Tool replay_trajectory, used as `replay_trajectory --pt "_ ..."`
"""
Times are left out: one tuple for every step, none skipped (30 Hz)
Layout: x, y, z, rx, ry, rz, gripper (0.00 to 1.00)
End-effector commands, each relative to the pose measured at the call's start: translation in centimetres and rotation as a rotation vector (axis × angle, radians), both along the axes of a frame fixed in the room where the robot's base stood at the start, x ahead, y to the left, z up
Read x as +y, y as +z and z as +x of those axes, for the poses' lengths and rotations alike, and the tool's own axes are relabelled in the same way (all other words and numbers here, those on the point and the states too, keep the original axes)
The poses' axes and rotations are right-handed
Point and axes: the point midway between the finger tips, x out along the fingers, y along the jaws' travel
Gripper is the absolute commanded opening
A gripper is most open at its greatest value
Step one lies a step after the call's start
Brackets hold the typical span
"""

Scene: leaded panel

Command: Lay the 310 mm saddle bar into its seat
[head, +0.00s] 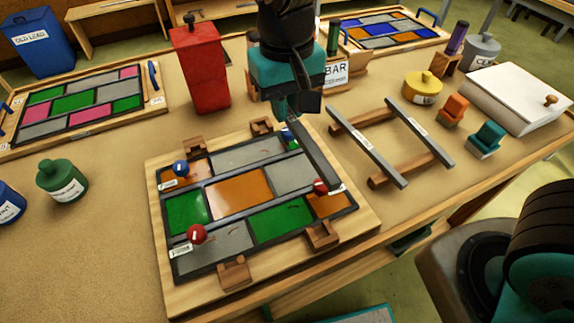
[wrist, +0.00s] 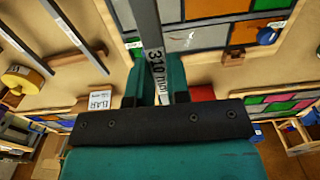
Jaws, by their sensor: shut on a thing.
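My gripper (head: 297,112) is shut on a grey saddle bar (head: 318,155), near one end of it. The bar's label reads 310 mm in the wrist view (wrist: 153,55). The bar slants over the right part of the leaded panel (head: 240,190); whether it touches anything there I cannot tell. Brown notched wooden seats stand at the panel's far edge (head: 262,126) (head: 193,146) and near edge (head: 322,236) (head: 234,273). No bar lies in the two near seats. My arm and the bar partly hide the panel's far right corner.
Two more grey bars (head: 367,148) (head: 420,132) lie on a brown wooden rack (head: 410,167) to the right. Red knobs (head: 196,234) (head: 320,187) and blue knobs (head: 181,168) (head: 287,135) stand on the panel. A red container (head: 201,70) stands behind it.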

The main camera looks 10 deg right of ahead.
Motion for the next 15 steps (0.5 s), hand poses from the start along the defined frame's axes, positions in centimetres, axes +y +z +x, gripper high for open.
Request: replay_trajectory --pt "-0.1 -1.4 -0.1 0.005 0.000 -0.003 0.00" --pt "-0.1 -2.2 0.0 0.005 -0.001 -0.003 0.00" --pt "-0.1 -3.3 -0.1 0.005 -0.001 -0.003 0.00" --pt "-0.1 -4.1 -0.1 0.005 -0.001 -0.004 0.00" --pt "-0.1 -4.9 0.0 0.004 -0.001 -0.003 0.00" --pt "-0.1 -5.9 0.0 0.004 -0.001 -0.003 0.00" --pt "-0.1 -6.7 -0.1 0.004 -0.001 -0.003 0.00" --pt "-0.1 -7.4 -0.1 0.004 -0.001 -0.003 0.00" --pt "-0.1 -8.3 0.0 0.004 -0.001 -0.003 0.00" --pt "-0.1 -8.8 0.0 0.003 -0.001 -0.002 0.00" --pt "-0.1 -9.4 0.0 0.003 -0.001 -0.002 0.00" --pt "-0.1 -9.9 0.0 0.002 -0.001 -0.001 0.00" --pt "0.0 -10.3 0.0 0.001 -0.001 0.000 0.00" --pt "0.0 -10.6 0.1 0.000 -0.001 0.000 0.00" --pt "0.0 -10.9 0.1 0.000 -0.001 0.000 0.00"
